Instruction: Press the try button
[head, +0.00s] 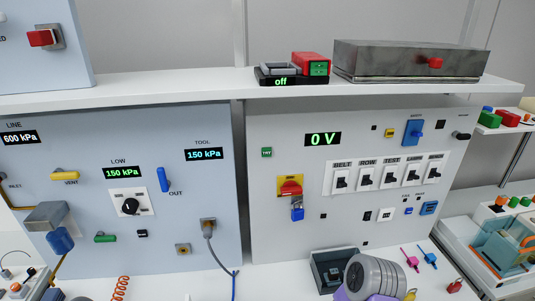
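Neither of my grippers is in view.
Below the button are a red-and-yellow rotary switch (290,186) and a blue padlock (297,213). A row of labelled switches (388,176) lies to the right. A white shelf (200,84) juts out above. A grey motor (375,275) stands on the bench below.

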